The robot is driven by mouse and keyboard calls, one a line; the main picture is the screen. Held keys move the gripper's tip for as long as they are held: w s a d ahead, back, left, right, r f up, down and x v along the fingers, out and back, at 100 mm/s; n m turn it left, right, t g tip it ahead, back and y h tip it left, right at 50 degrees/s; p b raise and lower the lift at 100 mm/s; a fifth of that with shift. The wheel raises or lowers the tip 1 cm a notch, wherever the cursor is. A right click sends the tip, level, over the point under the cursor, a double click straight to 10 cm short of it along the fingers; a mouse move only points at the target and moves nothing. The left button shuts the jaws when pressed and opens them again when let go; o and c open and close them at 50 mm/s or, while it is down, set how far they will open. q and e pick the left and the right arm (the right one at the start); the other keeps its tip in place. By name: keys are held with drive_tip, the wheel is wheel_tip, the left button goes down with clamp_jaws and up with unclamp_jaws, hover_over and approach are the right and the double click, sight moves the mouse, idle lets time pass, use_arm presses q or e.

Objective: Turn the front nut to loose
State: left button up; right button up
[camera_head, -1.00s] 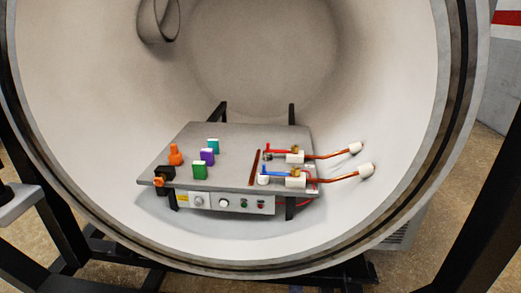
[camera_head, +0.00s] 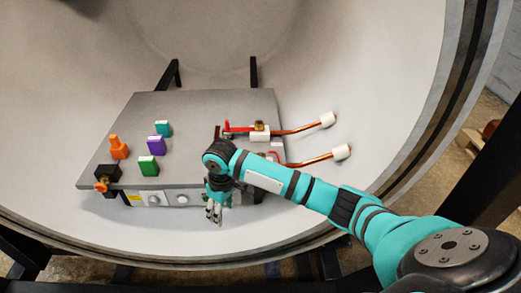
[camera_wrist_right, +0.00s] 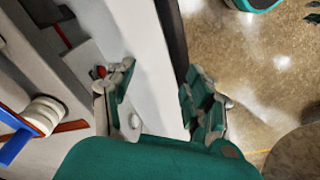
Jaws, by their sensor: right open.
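My right gripper (camera_head: 213,214) hangs fingers-down just in front of the table's front edge, near the control panel. In the wrist view its fingers (camera_wrist_right: 160,80) are spread apart with nothing between them. The front nut is hidden behind my right arm in the head view, and I cannot make it out in the wrist view. The rear fitting, with a brass nut (camera_head: 260,125) and a red lever (camera_head: 239,128), shows behind the arm. A blue lever (camera_wrist_right: 13,149) and a white round part (camera_wrist_right: 43,116) show at the left of the wrist view. My left gripper is out of view.
The grey table (camera_head: 205,105) stands inside the round chamber (camera_head: 330,75). Orange (camera_head: 119,149), purple (camera_head: 156,146), teal (camera_head: 163,128) and green (camera_head: 148,167) pieces stand on its left half. Copper pipes (camera_head: 300,129) run right from the fittings to white ends.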

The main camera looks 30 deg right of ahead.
drive_tip(key=w+d+r+m+h, duration=0.1)
drive_tip(key=w+d+r+m, duration=0.1)
drive_tip(key=w+d+r, duration=0.6)
wheel_tip(320, 180, up, 15)
drive_tip(key=m, duration=0.3)
hover_over(261, 154)
drive_tip(key=shift+g, duration=0.4)
wheel_tip(261, 154, down, 17)
drive_tip(key=p, duration=0.3)
drive_tip(key=shift+s+a, duration=0.15)
drive_tip(key=shift+r, duration=0.1)
clamp_jaws()
